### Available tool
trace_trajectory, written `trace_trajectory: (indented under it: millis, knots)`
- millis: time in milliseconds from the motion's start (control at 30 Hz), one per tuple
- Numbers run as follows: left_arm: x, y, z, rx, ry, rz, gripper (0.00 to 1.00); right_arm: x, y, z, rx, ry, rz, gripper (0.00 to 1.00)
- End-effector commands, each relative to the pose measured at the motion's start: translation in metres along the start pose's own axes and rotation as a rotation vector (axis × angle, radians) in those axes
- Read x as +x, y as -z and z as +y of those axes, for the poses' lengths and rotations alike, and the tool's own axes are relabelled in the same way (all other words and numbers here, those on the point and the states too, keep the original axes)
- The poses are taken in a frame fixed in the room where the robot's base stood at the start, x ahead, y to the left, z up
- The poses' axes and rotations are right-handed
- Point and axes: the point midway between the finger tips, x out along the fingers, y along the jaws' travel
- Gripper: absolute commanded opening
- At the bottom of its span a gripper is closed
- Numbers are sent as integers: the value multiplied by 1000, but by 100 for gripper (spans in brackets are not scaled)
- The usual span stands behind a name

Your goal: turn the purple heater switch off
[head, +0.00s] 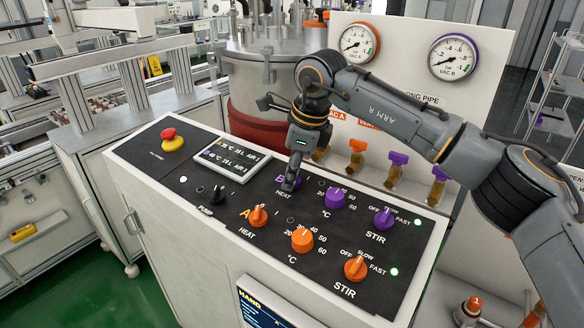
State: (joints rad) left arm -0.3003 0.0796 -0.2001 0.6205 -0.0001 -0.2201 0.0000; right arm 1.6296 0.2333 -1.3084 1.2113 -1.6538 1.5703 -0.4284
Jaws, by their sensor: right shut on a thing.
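My right gripper (290,184) reaches down from above to the upper row of the black control panel (196,216). It is shut at the B HEAT position, on the purple heater switch. The fingers hide nearly all of that switch, so I cannot tell which way it points. The purple letter B shows just left of the fingers, and the word HEAT shows below them. My left gripper is not in view.
Close by are the purple temperature knob (334,197), purple stir knob (384,218), orange heat knob (258,215) and orange temperature knob (302,239). A red emergency button (172,139) and a display (231,157) are farther left. A steel vessel (252,72) stands behind.

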Motion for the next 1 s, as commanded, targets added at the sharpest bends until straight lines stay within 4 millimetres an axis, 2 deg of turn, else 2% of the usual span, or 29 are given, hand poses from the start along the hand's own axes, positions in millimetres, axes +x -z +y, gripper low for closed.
trace_trajectory:
  millis: [300,733,767,800,867,1000]
  knots:
    - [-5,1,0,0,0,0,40,-1,0,-1,-77,-22,0,1]
    - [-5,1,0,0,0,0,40,-1,0,-1,-84,-24,0,1]
    - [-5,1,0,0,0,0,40,-1,0,-1,-84,-24,0,37]
    - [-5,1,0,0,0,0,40,-1,0,-1,-84,-24,0,45]
    - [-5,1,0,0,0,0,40,-1,0,-1,-83,-24,0,56]
    - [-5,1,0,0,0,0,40,0,0,-1,-83,-25,0,56]
